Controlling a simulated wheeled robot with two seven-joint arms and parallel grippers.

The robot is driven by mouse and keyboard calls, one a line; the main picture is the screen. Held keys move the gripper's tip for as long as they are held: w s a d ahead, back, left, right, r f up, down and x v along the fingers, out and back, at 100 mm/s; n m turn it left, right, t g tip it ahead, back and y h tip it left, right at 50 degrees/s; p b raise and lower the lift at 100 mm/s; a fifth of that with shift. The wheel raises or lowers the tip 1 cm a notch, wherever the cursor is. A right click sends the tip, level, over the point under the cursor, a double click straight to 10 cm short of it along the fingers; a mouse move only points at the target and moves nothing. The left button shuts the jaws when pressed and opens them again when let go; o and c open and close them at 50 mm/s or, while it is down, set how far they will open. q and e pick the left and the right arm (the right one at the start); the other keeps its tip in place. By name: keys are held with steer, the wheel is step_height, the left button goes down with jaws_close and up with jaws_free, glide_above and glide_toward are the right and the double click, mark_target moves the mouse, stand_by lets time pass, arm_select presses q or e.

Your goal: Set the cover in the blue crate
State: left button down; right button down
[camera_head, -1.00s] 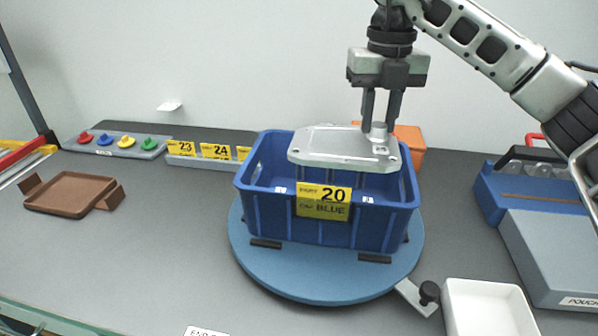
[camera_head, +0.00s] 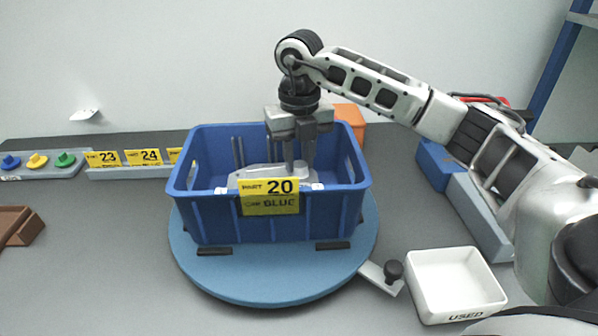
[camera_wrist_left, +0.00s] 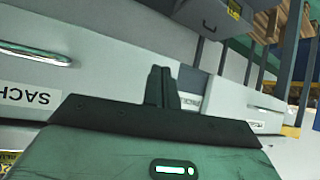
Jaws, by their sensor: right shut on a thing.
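The grey metal cover (camera_head: 252,176) is inside the crate. Its lower part is hidden behind the front wall and label, so I cannot tell whether it touches the floor. My right gripper (camera_head: 297,165) reaches down into the crate and is shut on the cover's raised boss. My left gripper (camera_wrist_left: 161,88) shows only in the left wrist view, its fingers together and empty, away from the crate.
The round turntable (camera_head: 270,288) has a black-knobbed lever (camera_head: 392,271) at its front right. A white tray (camera_head: 455,283) marked used is to the right. An orange box (camera_head: 350,118) stands behind the crate. A brown tray (camera_head: 15,225) is at the left edge. The bench's front left is clear.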

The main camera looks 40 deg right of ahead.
steer(key=shift+f, duration=1.85)
steer(key=c, duration=1.1)
jaws_free()
steer(key=shift+f, duration=0.15)
steer(key=shift+c, duration=0.2)
step_height(320, 180, up, 12)
steer(key=shift+r, duration=0.15)
